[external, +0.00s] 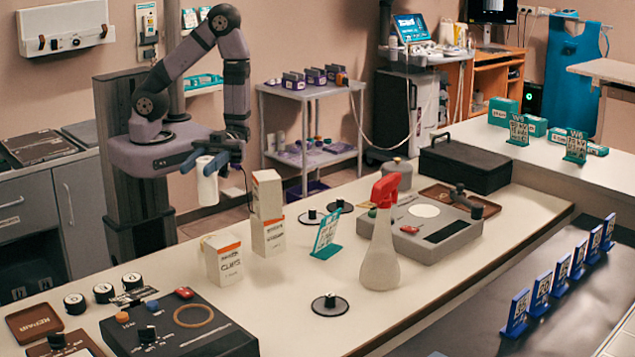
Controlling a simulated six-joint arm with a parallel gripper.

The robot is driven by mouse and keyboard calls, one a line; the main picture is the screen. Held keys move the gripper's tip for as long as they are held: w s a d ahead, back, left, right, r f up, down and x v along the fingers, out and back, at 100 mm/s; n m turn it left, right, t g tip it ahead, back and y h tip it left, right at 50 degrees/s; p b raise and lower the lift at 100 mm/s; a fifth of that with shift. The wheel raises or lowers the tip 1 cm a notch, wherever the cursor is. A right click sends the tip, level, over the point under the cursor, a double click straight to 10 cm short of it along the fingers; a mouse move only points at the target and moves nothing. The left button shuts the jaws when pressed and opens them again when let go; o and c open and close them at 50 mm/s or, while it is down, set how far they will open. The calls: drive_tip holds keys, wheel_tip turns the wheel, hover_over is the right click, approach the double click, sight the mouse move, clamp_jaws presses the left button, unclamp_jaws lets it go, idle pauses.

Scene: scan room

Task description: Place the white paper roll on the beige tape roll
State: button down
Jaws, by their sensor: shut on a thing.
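The white paper roll (207,184) is upright, held in the air beyond the far left edge of the white counter. My gripper (204,158) is shut on its upper part, and the fingers hide some of its top. A thin beige ring (193,316) lies flat on a dark console at the front left.
White cartons (222,258) stand on the counter, two of them stacked (267,195), close to the right of the held roll. A spray bottle (381,240) with a red head stands mid-counter. A teal sign (326,235) and black discs with knobs (330,305) are nearby. The front middle has free room.

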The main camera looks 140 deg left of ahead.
drive_tip(key=shift+f+p, duration=0.35)
drive_tip(key=shift+f, duration=4.65)
drive_tip(key=shift+f, duration=0.15)
drive_tip(key=c, duration=1.2)
unclamp_jaws()
drive_tip(key=shift+o, duration=0.2)
drive_tip(key=b, duration=0.4)
approach(205, 204)
drive_tip(key=shift+s+a, duration=0.2)
